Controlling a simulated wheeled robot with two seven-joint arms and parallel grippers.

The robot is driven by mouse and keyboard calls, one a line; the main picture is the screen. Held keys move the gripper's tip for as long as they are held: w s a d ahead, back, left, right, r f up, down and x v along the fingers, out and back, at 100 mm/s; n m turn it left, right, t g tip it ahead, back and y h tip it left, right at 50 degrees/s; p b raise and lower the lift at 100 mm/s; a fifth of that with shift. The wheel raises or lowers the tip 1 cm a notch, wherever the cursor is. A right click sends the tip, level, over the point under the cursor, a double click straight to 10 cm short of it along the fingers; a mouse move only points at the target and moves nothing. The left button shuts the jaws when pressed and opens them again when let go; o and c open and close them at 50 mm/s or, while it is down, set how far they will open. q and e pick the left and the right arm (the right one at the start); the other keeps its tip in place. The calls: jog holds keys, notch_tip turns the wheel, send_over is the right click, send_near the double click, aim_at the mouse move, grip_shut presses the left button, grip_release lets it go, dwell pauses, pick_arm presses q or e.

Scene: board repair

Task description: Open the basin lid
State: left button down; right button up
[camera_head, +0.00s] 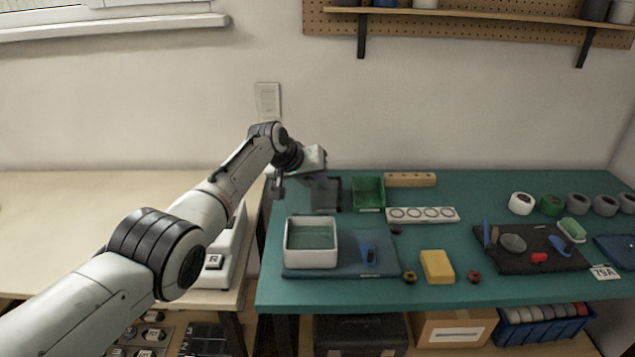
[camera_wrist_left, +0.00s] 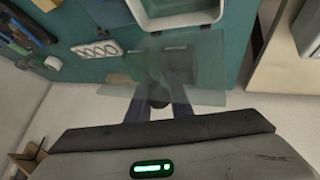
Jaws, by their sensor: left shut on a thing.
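The white rectangular basin (camera_head: 290,255) stands on a blue mat at the front left of the green bench. Its top looks uncovered and its inside looks greenish. Part of its white rim shows at the top of the left wrist view (camera_wrist_left: 180,24). My left gripper (camera_head: 318,178) is behind the basin, towards the wall. It is shut on a see-through lid (camera_wrist_left: 205,72), which spans the fingers in the left wrist view (camera_wrist_left: 158,98). My right gripper is not in view.
A green tray (camera_head: 368,194) stands just right of the lid. A white holder with several rings (camera_head: 408,215), a yellow block (camera_head: 437,266) and a blue tool (camera_head: 368,253) lie nearby. A white device (camera_head: 225,250) stands left of the bench. The wall is close behind.

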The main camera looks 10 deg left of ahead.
pick_arm(q)
jog(key=shift+s+a+f, duration=0.1)
jog(key=shift+s+f, duration=0.2)
jog(key=shift+f, duration=0.45)
jog(key=c, duration=2)
grip_release()
jog(key=o, duration=0.4)
jog(key=shift+c, duration=0.2)
jog(key=shift+w+r, duration=0.1)
jog(key=shift+r, duration=0.05)
